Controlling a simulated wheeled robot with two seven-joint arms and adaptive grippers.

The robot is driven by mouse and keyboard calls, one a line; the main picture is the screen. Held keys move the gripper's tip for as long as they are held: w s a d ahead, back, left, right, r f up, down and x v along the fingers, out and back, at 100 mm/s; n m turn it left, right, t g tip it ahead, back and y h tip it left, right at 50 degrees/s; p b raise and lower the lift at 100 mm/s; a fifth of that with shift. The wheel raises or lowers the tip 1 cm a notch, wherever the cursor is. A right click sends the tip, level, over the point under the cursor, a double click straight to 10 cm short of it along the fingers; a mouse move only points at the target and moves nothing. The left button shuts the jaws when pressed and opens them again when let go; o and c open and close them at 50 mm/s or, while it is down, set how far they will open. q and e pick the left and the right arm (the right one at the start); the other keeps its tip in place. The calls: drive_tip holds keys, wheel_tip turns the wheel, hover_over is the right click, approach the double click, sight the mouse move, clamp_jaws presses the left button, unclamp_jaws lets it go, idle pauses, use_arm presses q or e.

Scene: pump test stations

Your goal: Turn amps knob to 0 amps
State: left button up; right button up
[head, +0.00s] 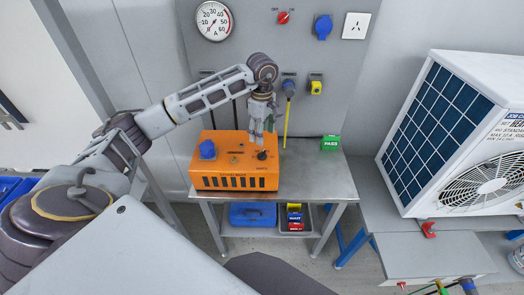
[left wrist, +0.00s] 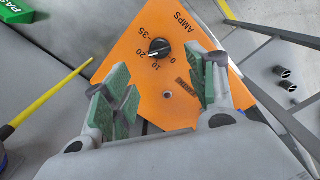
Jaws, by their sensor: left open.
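The amps knob (left wrist: 159,47) is a small black dial on the orange box (left wrist: 188,105), with printed AMPS numbers around it. Its white mark seems to lie on the side of the 10 and 20 labels; the exact reading is too small to tell. In the head view, the knob (head: 262,155) sits on the right of the box top (head: 224,149). My left gripper (head: 264,128) hangs above and behind the knob, pointing down. In the left wrist view, its green-padded fingers (left wrist: 165,92) are wide apart and empty, with the knob beyond them, untouched. My right gripper is not in view.
The box stands on a metal table (head: 318,180). A green PASS block (head: 330,143) and a hanging yellow tool (head: 286,120) are to the right. A gauge (head: 214,21) is on the panel behind. A white outdoor unit (head: 465,75) stands far right.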

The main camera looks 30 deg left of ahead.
sight(262, 152)
use_arm(q)
wheel_tip(262, 152, down, 7)
drive_tip(key=shift+f+p, duration=0.15)
drive_tip(key=shift+p, duration=0.35)
drive_tip(key=shift+f, duration=1.15)
drive_tip(key=shift+c, duration=0.6)
drive_tip(key=c, duration=0.9)
